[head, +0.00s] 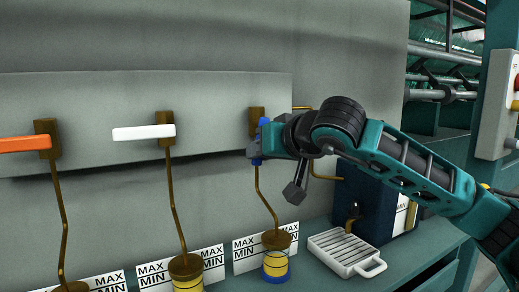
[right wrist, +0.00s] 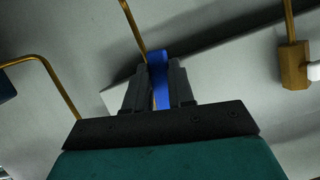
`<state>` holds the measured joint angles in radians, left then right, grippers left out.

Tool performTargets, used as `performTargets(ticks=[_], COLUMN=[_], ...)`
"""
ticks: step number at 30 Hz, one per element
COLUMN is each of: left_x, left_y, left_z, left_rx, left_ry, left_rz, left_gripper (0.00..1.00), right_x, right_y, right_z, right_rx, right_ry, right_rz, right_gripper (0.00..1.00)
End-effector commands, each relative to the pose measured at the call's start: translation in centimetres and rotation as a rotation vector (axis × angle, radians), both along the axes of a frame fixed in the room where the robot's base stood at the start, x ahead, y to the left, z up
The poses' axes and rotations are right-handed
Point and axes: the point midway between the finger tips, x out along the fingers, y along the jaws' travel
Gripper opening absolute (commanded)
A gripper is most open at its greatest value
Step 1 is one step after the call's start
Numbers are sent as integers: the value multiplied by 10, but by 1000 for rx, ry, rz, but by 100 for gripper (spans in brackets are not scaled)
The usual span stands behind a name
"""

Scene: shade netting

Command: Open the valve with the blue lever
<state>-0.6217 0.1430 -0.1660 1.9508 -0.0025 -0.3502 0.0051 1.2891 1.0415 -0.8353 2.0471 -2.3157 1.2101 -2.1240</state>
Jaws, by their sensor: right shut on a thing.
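The blue lever (head: 257,161) is on the right-hand brass valve (head: 257,115) of the grey panel. It points downward in the head view, and its middle is hidden by my right gripper (head: 254,149). In the right wrist view the blue lever (right wrist: 161,80) lies between the two dark fingers of my right gripper (right wrist: 160,85), which is shut on it. A bent brass pipe runs down from this valve to a brass-topped cup (head: 275,266) with yellow bands. My left gripper is out of both views.
A white lever (head: 143,132) and an orange lever (head: 25,144) lie level on neighbouring valves to the left. MAX/MIN cards stand behind the cups. A white slatted tray (head: 346,250) and a dark blue box (head: 362,205) stand right of the cups.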

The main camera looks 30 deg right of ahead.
Motion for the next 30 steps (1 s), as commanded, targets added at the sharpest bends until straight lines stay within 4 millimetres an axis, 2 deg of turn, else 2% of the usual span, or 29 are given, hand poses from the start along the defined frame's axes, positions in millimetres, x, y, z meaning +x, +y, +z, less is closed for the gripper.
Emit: performTargets(ticks=[18,19,26,30], left_x=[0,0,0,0], left_y=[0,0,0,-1], left_z=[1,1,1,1], left_rx=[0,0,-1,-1], left_ry=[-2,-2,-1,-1], left_rz=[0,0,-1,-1], left_gripper=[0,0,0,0], right_x=[0,0,0,0], right_y=[-2,-2,-2,-2], right_z=[0,0,0,0], right_rx=[-40,-40,-39,-39], right_ry=[-4,-4,-3,-3], right_rz=[-1,-1,0,0], right_gripper=[0,26,48,49])
